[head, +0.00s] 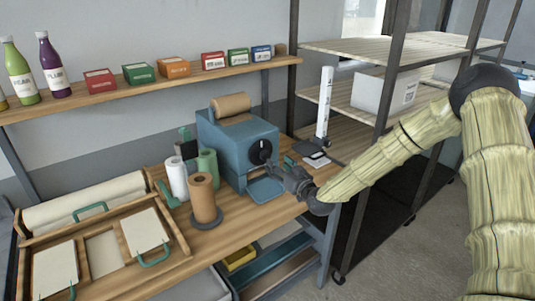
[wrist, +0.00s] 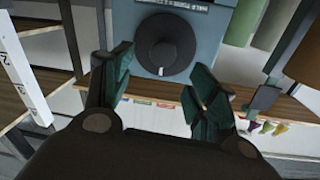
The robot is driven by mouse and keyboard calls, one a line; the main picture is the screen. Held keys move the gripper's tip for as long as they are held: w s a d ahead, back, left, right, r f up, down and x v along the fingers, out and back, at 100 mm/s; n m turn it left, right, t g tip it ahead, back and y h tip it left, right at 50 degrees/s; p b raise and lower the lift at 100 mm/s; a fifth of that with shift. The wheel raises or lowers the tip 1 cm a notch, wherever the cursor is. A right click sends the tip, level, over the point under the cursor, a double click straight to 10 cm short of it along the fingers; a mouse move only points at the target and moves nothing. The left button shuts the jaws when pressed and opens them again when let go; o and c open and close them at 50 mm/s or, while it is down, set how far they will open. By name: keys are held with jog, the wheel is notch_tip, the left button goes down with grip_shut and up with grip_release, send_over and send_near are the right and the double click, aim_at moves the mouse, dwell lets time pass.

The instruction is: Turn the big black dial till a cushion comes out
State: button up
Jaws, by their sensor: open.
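The big black dial (head: 261,151) is on the front of a blue machine (head: 222,140) on the wooden bench. In the wrist view the dial (wrist: 165,45) is a round black knob with a small light mark near its lower edge. My gripper (head: 270,172) is in front of the machine's face. The wrist view shows my gripper (wrist: 160,85) open, its green-padded fingers on either side of the dial's lower part and apart from it. A roll of brown paper (head: 230,106) sits on top of the machine. No cushion shows at the blue tray (head: 266,190) below the dial.
Paper rolls in brown (head: 203,195), white and green stand left of the machine. Wooden trays (head: 175,262) with green handles fill the bench's left. A white upright post (head: 324,105) stands right of the machine, and a metal shelf rack (head: 388,70) is behind my arm.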

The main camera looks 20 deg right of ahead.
aim_at(267, 157)
jog(key=p+x, duration=0.1)
jog(key=x, duration=0.1)
jog(key=p+x, duration=0.1)
jog(key=x, duration=0.5)
jog(key=shift+w+a+f+p, duration=0.1)
jog(key=shift+w+a+p, duration=0.1)
jog(key=shift+a+p, duration=0.2)
jog(key=shift+c, duration=0.3)
jog(key=c, duration=1)
